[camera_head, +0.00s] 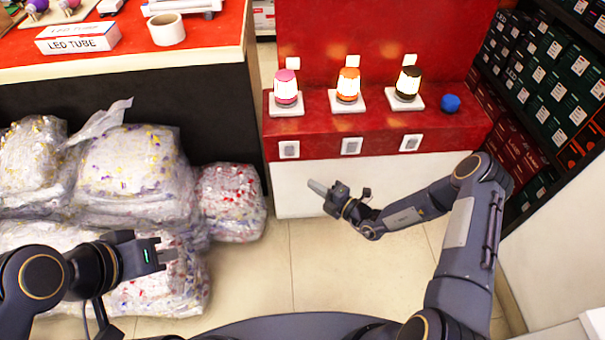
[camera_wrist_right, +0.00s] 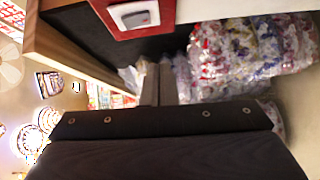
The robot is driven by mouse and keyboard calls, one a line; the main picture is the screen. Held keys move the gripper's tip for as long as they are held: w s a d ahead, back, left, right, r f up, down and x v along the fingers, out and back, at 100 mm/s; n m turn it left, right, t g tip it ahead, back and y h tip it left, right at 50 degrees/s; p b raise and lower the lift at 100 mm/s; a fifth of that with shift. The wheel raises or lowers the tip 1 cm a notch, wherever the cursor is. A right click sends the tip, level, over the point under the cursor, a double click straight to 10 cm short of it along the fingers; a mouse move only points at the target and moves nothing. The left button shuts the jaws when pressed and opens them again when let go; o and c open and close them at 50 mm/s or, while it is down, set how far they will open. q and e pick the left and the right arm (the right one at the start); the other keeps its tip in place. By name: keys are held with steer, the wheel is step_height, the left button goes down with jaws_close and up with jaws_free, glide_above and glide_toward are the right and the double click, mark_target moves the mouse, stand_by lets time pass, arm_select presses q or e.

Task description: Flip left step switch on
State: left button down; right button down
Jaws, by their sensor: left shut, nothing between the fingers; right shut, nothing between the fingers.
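The left step switch (camera_head: 289,149) is a white plate with a grey rocker on the front face of the red step (camera_head: 320,138). It also shows in the right wrist view (camera_wrist_right: 134,16), at the top; I cannot tell its rocker position. My right gripper (camera_head: 314,186) is shut and empty, below and slightly right of that switch in the head view, apart from it. Its fingers also show in the right wrist view (camera_wrist_right: 158,84). My left gripper (camera_head: 172,254) is shut and empty at lower left, over the bags.
A middle switch (camera_head: 351,146) and a right switch (camera_head: 411,142) sit on the same step face. Lit pink (camera_head: 286,88), orange (camera_head: 348,86) and black (camera_head: 408,83) lamps stand above. Plastic-wrapped bags (camera_head: 231,201) are piled left. Shelves of boxes (camera_head: 550,85) stand right.

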steer(key=shift+f+v, duration=0.2)
steer(key=shift+v, duration=1.05)
steer(key=s+r+n+g+y, duration=0.1)
steer(key=s+r+n+g, duration=0.4)
steer(key=r+n, duration=0.65)
steer(key=s+r+n+g, duration=0.4)
steer(key=s+r+n, duration=0.1)
steer(key=r+n, duration=0.65)
steer(key=s+d+r+n+t+h, duration=0.1)
steer(key=s+d+r+n+h, duration=0.2)
steer(key=s+n, duration=0.4)
steer(key=s+d+r+n+t+h, duration=0.1)
steer(key=s+d+n+h, duration=0.3)
steer(key=s+n, duration=0.25)
steer(key=s+d+r+n+t+h, duration=0.1)
steer(key=s+d+r+n+h, duration=0.2)
steer(key=s+n, duration=0.35)
step_height(320, 180, up, 24)
steer(key=p, duration=2.5)
steer(key=shift+d+r+n, duration=0.2)
steer(key=shift+d+n, duration=0.1)
steer(key=shift+n, duration=0.1)
steer(key=shift+w, duration=0.1)
